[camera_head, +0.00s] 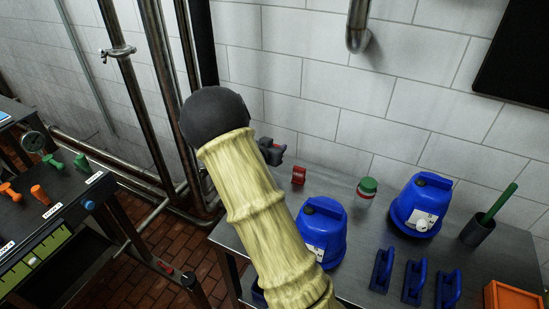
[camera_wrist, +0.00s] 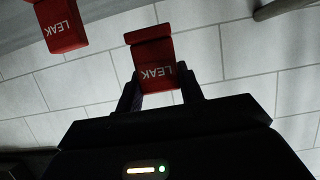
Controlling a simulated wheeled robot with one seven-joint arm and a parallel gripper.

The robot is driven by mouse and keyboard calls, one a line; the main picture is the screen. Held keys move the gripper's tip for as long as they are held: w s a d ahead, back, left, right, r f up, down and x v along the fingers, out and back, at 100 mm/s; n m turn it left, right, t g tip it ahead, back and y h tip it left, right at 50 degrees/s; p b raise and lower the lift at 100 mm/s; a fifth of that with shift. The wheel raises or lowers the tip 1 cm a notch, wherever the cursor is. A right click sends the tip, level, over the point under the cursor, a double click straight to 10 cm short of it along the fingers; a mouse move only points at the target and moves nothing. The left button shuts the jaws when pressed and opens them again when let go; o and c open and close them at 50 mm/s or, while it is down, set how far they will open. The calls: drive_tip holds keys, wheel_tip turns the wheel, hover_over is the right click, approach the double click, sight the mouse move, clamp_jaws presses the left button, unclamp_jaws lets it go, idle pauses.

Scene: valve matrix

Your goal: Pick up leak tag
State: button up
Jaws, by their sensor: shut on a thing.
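My gripper (camera_wrist: 158,88) is shut on a red leak tag (camera_wrist: 152,62) in the wrist view, with a finger on each side. The white LEAK lettering appears upside down there. A second red leak tag (camera_wrist: 60,27) is at the upper left of the wrist view, apart from the fingers and cut by the frame edge. In the head view my gripper (camera_head: 271,151) is partly hidden behind my yellow-sleeved arm, above the back of the metal table. The held tag cannot be made out there. One red leak tag (camera_head: 299,175) stands near the table's back edge.
A tiled wall rises behind. A valve bench (camera_head: 75,205) stands left.

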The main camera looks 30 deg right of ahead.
drive_tip(key=shift+r, duration=1.8)
